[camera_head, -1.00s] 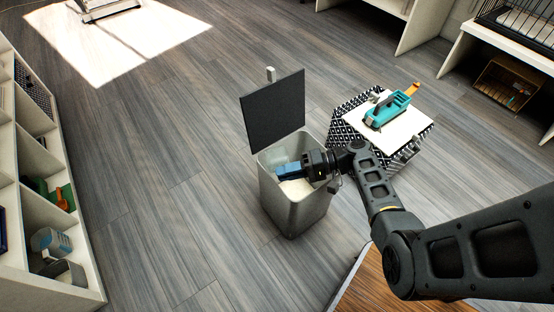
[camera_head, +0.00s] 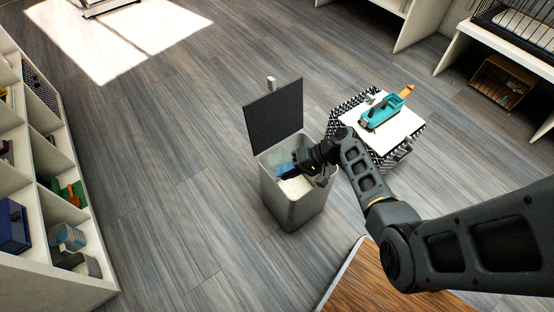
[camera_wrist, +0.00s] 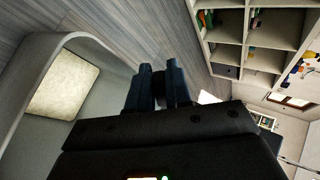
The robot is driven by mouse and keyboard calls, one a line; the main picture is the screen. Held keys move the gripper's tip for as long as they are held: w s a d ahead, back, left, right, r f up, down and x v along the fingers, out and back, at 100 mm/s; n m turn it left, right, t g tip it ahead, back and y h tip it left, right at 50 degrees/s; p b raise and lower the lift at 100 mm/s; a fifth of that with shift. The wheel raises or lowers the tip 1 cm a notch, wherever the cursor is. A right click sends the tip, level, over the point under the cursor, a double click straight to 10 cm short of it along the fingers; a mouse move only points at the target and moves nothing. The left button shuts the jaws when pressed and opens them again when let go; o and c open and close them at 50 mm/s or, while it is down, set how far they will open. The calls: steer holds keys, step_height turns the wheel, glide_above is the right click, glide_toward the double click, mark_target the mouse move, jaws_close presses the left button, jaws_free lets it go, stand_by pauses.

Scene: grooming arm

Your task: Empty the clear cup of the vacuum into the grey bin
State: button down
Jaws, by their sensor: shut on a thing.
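The grey bin (camera_head: 291,208) stands on the floor with its dark lid (camera_head: 273,118) raised. My gripper (camera_head: 284,172) is at the bin's mouth, its blue fingers pointing left and down. In the wrist view my gripper (camera_wrist: 160,82) is shut on a small dark part between its fingers. A faint pale-blue patch by the fingertips in the head view seems to be the clear cup; its outline and contents cannot be made out. The teal vacuum body (camera_head: 383,113) lies on the white-topped stand (camera_head: 409,127), away from my gripper.
Pale material (camera_head: 295,187) shows inside the bin. A white shelf unit (camera_head: 52,256) with several items stands at the left. A wooden surface (camera_head: 391,285) lies at the bottom. A wire cage (camera_head: 519,22) is at the upper right. Floor left of the bin is clear.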

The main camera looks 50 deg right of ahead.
steer(key=shift+r, duration=0.1)
steer(key=p, duration=0.2)
steer(key=shift+r+g+h+p, duration=0.35)
steer(key=shift+g+h, duration=0.05)
steer(key=g+h+p, duration=0.1)
steer(key=p, duration=0.2)
steer(key=shift+g+h, duration=0.3)
steer(key=shift+g, duration=0.1)
steer(key=shift+s+f+g+h+p, duration=0.1)
steer(key=shift+f+g+h+p, duration=0.2)
steer(key=shift+h+p, duration=0.1)
steer(key=shift+r, duration=0.1)
steer(key=shift+r+p, duration=0.15)
steer(key=shift+p, duration=0.35)
steer(key=shift+g+h+p, duration=0.5)
steer(key=shift+g, duration=0.1)
steer(key=shift+d+f+g+h+p, duration=0.1)
steer(key=shift+f+g+h+p, duration=0.1)
steer(key=shift+g+h+p, duration=0.4)
steer(key=shift+s+f+g+h, duration=0.1)
steer(key=shift+f+g+h, duration=0.15)
steer(key=shift+g+h, duration=0.25)
